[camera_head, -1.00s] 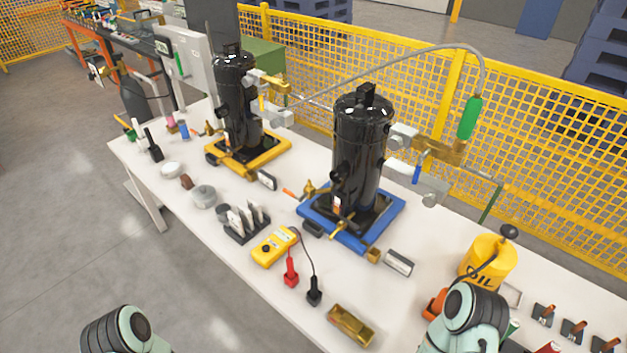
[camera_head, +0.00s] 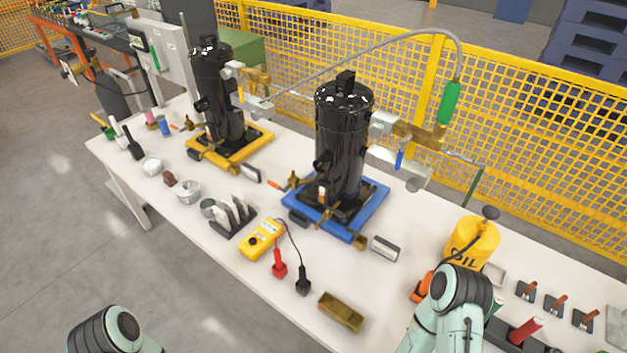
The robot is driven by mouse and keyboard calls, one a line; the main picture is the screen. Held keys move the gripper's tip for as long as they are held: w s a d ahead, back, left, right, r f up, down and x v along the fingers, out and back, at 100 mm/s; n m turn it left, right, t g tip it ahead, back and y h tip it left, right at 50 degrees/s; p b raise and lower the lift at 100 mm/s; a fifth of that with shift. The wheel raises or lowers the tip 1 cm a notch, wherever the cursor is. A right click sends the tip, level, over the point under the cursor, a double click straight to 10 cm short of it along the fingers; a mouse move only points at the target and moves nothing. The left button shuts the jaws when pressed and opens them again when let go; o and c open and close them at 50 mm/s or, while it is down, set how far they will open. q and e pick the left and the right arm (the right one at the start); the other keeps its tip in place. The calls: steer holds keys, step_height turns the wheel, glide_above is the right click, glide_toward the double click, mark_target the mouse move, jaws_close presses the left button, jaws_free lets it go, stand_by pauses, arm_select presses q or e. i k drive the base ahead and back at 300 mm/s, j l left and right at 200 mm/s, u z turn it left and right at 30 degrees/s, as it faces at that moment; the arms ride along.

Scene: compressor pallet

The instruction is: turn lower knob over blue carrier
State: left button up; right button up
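The blue carrier (camera_head: 376,195) sits on the table and bears a tall black compressor (camera_head: 343,135). To the right of the compressor's upper part are brass and grey fittings (camera_head: 415,132) with an upright green handle (camera_head: 451,103). A smaller blue handle (camera_head: 400,160) hangs below them, above the carrier's right side. A brass fitting (camera_head: 294,180) with an orange tip is low at the compressor's left. I cannot tell which of these is the lower knob. Only links of my two arms show, at the bottom left and bottom right. Both grippers are out of view.
A second compressor (camera_head: 214,95) stands on a yellow carrier (camera_head: 262,134) at the left. A yellow meter (camera_head: 262,238), a brass tray (camera_head: 341,311) and a yellow oil can (camera_head: 470,243) are along the front and right. A yellow mesh fence (camera_head: 535,125) runs behind the table.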

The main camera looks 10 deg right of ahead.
mark_target(413, 185)
steer(key=u, duration=0.35)
steer(key=j+z, duration=0.1)
steer(key=j, duration=0.25)
steer(key=k+j+z, duration=0.15)
steer(key=j, duration=0.25)
steer(key=k+j+z, duration=0.1)
steer(key=j, duration=0.25)
steer(key=z, duration=1.25)
steer(key=l+u, duration=0.75)
steer(key=l, duration=0.2)
